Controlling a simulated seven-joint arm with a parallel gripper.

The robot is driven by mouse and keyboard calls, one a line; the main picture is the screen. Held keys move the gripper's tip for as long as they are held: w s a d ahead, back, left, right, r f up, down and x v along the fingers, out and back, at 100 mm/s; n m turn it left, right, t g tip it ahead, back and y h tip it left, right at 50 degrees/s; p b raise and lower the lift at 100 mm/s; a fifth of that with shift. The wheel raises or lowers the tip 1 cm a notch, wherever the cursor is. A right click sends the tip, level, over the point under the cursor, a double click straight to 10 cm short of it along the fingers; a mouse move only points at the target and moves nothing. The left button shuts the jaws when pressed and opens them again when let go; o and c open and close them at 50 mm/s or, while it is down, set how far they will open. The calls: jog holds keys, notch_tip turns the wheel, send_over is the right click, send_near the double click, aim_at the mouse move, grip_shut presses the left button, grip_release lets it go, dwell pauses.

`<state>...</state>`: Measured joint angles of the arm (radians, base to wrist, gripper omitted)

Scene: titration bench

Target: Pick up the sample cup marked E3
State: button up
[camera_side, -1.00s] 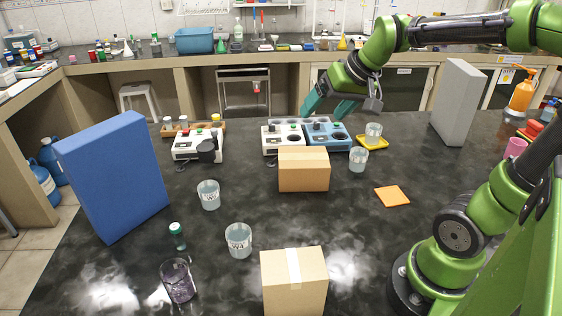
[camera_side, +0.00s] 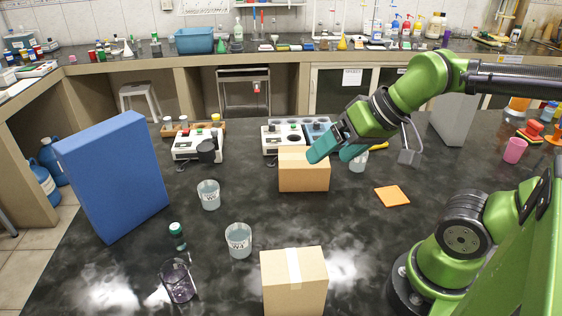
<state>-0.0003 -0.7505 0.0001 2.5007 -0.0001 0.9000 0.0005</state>
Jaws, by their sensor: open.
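Several clear cups with pale liquid stand on the dark bench, and I cannot read E3 on any of them. One cup (camera_side: 208,195) stands left of the middle, and another cup (camera_side: 239,241) with dark lettering stands nearer the front. A third cup (camera_side: 359,163) is partly hidden behind my gripper, right of the cardboard box. My gripper (camera_side: 331,155) is open, with teal fingers pointing down and left. In the picture it overlaps the top right of that box and appears empty.
A cardboard box (camera_side: 304,175) stands mid-bench and a taped box (camera_side: 293,282) at the front. A tall blue block (camera_side: 113,177) stands left. A dark beaker (camera_side: 178,281) and a green-capped vial (camera_side: 177,236) stand front left. An orange square (camera_side: 392,196) lies right.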

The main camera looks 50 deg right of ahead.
jog(key=shift+o, duration=0.2)
dwell(0.3)
jog(key=m+g+h, duration=0.3)
jog(key=m+g, duration=0.1)
jog(key=g, duration=0.2)
send_over(358, 160)
jog(key=s, duration=0.1)
notch_tip(358, 160, down, 6)
jog(key=d+r, duration=0.1)
jog(key=d, duration=0.1)
jog(key=shift+n, duration=0.6)
jog(key=shift+w+d+f, duration=0.1)
jog(key=shift+w+f, duration=0.2)
jog(key=shift+f, duration=2.45)
jog(key=shift+w+d+f, duration=0.1)
jog(key=shift+w+f, duration=0.25)
jog(key=shift+f, duration=2.35)
jog(key=shift+w+d+f, duration=0.1)
jog(key=shift+w+f, duration=0.2)
jog(key=shift+f, duration=2.45)
jog(key=shift+c, duration=0.3)
jog(key=c, duration=1.1)
